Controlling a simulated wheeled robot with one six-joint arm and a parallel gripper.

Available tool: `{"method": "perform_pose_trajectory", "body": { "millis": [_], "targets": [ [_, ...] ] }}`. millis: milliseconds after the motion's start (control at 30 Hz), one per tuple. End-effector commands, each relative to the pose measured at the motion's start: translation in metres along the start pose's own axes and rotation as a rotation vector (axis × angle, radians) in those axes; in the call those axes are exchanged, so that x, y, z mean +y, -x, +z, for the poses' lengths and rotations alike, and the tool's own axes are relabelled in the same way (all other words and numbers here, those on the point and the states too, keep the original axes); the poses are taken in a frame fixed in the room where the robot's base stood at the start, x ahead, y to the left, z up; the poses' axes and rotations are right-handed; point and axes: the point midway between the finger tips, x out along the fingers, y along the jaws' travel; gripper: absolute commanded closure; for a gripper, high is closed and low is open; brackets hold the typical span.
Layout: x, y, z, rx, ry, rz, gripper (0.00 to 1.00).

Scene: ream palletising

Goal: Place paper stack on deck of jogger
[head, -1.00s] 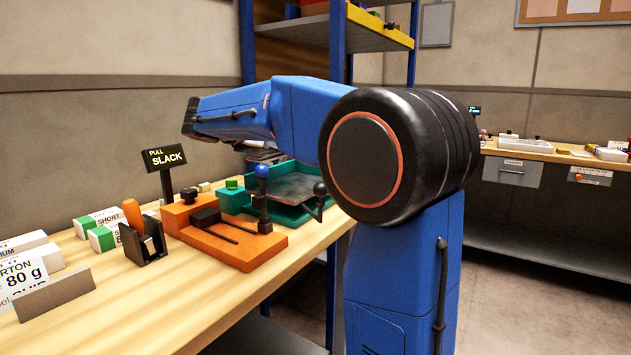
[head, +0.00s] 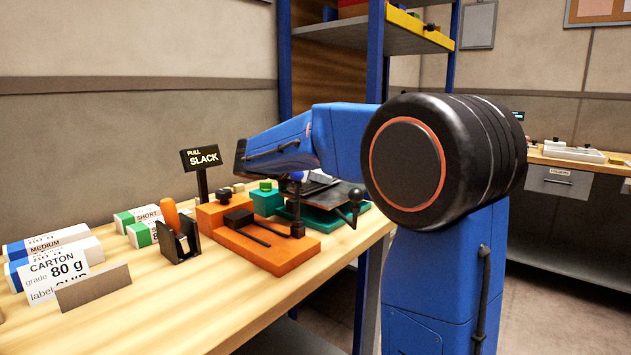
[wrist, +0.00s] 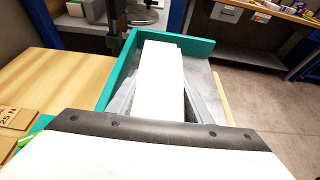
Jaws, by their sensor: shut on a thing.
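My gripper (wrist: 162,100) is shut on the white paper stack (wrist: 162,72), with grey fingers along its two long sides. The stack points away from the wrist, above the grey deck (wrist: 200,78) of the jogger. I cannot tell whether the stack touches the deck. The jogger's teal wall (wrist: 118,68) runs along the left and far sides in the wrist view. In the head view the teal jogger (head: 325,217) stands at the bench's far right end, partly behind my arm and an orange device. The gripper and stack are mostly hidden there.
An orange device (head: 275,252) with a black lever stands in front of the jogger, beside the "PULL SLACK" sign (head: 203,158). Boxed cartons (head: 52,243) and a label holder (head: 93,288) are on the left. The front of the wooden bench (head: 215,305) is clear.

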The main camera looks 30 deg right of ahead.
Motion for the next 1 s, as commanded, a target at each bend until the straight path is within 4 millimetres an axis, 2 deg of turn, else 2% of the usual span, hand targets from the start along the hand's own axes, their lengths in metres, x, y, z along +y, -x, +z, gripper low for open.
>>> {"method": "perform_pose_trajectory", "body": {
  "millis": [433, 467, 500, 533, 1000],
  "targets": [
    [-0.0001, -0.0032, -0.0077, -0.001, 0.000, 0.001, 0.89],
    [-0.0001, -0.0032, -0.0079, 0.000, 0.000, 0.001, 0.48],
    [-0.0001, -0.0032, -0.0078, 0.000, 0.000, 0.001, 0.38],
    [-0.0001, -0.0031, -0.0077, 0.000, 0.000, 0.001, 0.36],
    [0.0001, -0.0003, -0.0036, 0.000, -0.001, 0.000, 0.36]
  ]
}}
